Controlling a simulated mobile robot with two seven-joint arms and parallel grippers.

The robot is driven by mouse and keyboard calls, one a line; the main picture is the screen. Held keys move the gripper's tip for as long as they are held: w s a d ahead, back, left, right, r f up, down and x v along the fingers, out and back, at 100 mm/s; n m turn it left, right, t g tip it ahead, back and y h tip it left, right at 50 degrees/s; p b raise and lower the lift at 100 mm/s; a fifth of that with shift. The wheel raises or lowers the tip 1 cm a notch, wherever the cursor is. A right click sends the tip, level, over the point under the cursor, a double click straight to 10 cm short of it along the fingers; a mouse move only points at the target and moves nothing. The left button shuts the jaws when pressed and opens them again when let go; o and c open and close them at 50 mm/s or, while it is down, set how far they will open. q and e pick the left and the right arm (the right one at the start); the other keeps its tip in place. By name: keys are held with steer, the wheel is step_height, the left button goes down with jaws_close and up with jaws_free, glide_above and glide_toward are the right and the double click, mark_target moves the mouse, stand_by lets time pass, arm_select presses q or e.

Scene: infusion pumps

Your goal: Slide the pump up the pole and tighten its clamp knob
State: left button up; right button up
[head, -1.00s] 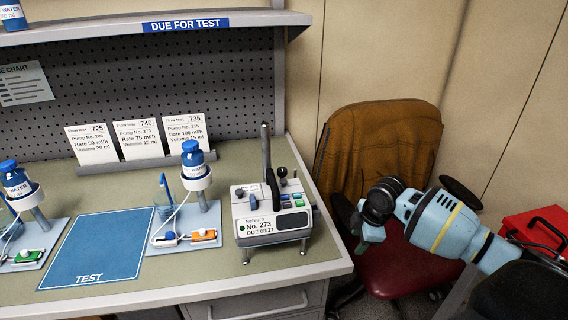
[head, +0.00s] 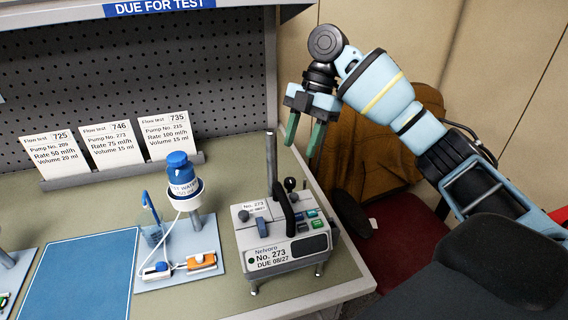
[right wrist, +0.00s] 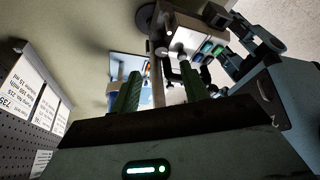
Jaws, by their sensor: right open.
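The pump (head: 278,243), a white box labelled No. 273, stands near the right front corner of the bench, with a black handle (head: 286,212) and coloured buttons. A grey upright pole (head: 271,165) rises at its back. A round black knob (head: 289,184) shows beside the pole; I cannot tell whether it is the clamp knob. In the right wrist view the pump (right wrist: 188,38) shows beyond the open fingers (right wrist: 160,90). My left gripper is out of view.
A water bottle stand (head: 178,248) and blue test mat (head: 80,275) lie left of the pump. Cards (head: 113,143) stand in a rack by the pegboard (head: 190,70). Bare bench top lies behind the pump.

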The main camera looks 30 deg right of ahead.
mark_target(291, 180)
steer(key=x, duration=0.7)
steer(key=shift+s+p, duration=0.2)
steer(key=shift+p, duration=0.1)
steer(key=shift+a+f, duration=0.2)
steer(key=shift+f, duration=0.2)
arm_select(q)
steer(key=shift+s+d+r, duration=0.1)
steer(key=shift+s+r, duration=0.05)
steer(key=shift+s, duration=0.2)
arm_select(e)
steer(key=shift+c, duration=1)
jaws_close()
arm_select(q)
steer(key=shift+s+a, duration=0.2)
